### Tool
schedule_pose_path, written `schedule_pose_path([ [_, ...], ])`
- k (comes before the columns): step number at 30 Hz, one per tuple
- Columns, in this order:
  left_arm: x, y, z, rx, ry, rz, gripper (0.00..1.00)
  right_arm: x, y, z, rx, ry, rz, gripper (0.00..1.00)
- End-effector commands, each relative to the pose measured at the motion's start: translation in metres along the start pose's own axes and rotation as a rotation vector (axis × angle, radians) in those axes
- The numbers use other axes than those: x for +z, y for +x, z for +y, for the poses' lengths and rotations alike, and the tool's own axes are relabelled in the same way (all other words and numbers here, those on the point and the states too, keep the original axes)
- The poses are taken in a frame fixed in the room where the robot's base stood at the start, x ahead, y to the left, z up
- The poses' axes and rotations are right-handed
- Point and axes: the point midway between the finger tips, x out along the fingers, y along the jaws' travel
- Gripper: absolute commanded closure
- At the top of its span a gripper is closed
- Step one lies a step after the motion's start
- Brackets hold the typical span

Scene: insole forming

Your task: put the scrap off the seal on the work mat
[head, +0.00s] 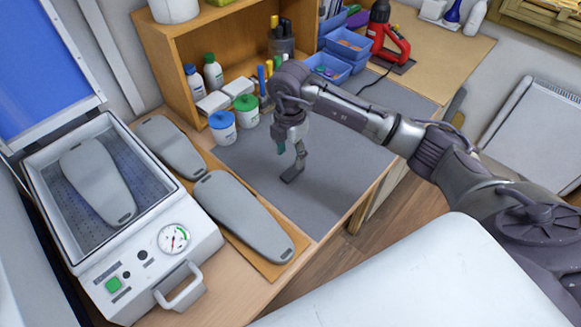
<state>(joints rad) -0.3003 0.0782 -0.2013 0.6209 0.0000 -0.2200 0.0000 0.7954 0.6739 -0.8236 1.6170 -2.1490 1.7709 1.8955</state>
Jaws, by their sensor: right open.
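The vacuum forming press at left is open, and its seal (152,212) runs around the well. No scrap shows on the visible part of the seal. A small dark grey flat piece, which looks like the scrap (291,176), is at the grey work mat (335,185), just under my right gripper. I cannot tell whether it lies flat or still touches a finger. My right gripper (290,155) is open, pointing down low over the mat. My left gripper is not in view.
A grey insole form (97,180) lies in the press well. Two more (172,148) (243,215) lie on a brown board beside it. Blue-lidded (222,128) and green-lidded (246,111) jars stand at the mat's back left. The mat's front and right are clear.

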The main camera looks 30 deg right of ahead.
Motion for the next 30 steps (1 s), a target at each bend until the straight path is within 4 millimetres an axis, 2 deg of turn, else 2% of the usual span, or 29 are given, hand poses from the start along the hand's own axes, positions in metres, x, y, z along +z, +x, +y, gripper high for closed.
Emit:
schedule_pose_path([
  [1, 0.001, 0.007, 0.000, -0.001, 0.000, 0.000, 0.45, 0.001, -0.009, 0.001, 0.006, -0.002, -0.002, 0.45],
  [6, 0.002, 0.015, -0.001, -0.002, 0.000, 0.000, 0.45, 0.001, -0.039, 0.001, 0.003, -0.001, -0.002, 0.45],
  [12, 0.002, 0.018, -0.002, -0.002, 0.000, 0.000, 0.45, 0.000, -0.057, 0.000, 0.001, 0.000, -0.001, 0.45],
  [30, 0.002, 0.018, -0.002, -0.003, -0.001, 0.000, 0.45, 0.000, -0.059, 0.000, -0.001, 0.000, 0.000, 0.45],
])
